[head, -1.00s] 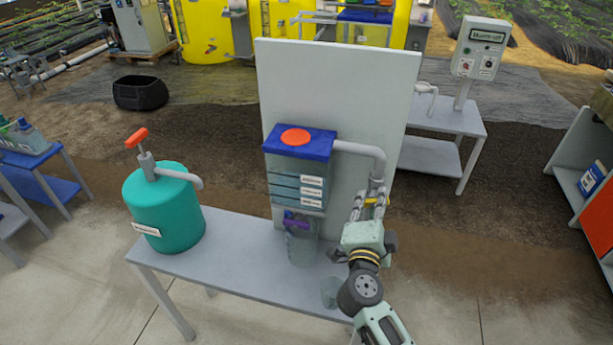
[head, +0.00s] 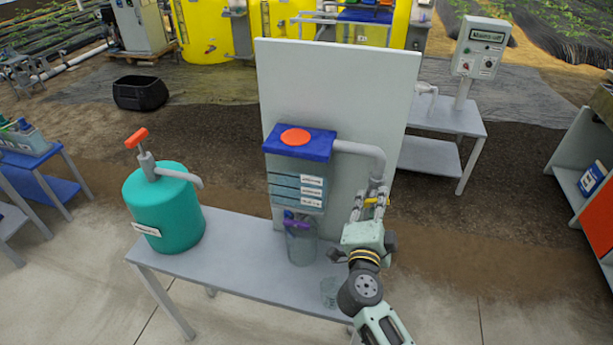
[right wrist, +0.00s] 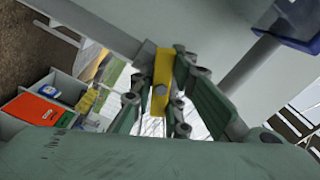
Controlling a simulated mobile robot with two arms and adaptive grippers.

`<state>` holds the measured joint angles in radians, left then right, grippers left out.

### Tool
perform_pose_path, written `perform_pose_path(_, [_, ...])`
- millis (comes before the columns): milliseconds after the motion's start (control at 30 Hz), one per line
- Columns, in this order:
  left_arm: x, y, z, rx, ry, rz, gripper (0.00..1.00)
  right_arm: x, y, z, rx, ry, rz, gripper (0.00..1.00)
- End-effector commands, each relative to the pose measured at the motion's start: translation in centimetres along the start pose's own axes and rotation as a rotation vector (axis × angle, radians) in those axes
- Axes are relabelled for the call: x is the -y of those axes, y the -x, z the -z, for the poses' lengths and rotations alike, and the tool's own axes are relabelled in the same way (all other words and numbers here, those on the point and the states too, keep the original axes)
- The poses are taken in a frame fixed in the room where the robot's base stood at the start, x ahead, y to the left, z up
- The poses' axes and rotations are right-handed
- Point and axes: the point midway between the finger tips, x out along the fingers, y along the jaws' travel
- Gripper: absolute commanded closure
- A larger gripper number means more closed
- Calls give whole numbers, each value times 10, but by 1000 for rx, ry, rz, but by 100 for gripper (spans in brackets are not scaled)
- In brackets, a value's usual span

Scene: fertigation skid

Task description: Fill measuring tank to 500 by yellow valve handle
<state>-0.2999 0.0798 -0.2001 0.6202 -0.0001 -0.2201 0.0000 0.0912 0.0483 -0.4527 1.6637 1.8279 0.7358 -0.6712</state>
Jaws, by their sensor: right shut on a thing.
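The measuring tank (head: 297,182) is a clear box with a blue lid, an orange cap and several white labels, fixed to a pale upright panel. Its liquid level is too small to read for certain. A grey pipe (head: 362,149) runs from its right side down to the yellow valve handle (head: 372,200). My right gripper (head: 370,204) is shut on the yellow handle, which shows between its fingers in the right wrist view (right wrist: 161,85). A purple handle (head: 297,222) sits below the tank above a clear jug (head: 300,246). My left gripper is not in view.
A teal pump tank (head: 168,213) with an orange handle stands at the left of the grey bench (head: 240,262). A clear glass (head: 329,291) stands on the bench by my right arm. The pale panel (head: 330,95) rises behind the tank. The bench middle is clear.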

Motion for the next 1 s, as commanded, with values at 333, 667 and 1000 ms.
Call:
perform_pose_path(333, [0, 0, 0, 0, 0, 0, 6, 6, -1, 1, -2, -2, 11, 100])
perform_pose_path(667, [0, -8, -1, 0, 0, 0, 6, 3, 0, 0, -2, -188, 9, 100])
perform_pose_path(1000, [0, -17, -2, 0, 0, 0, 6, 5, -1, 2, 0, -529, 10, 100])
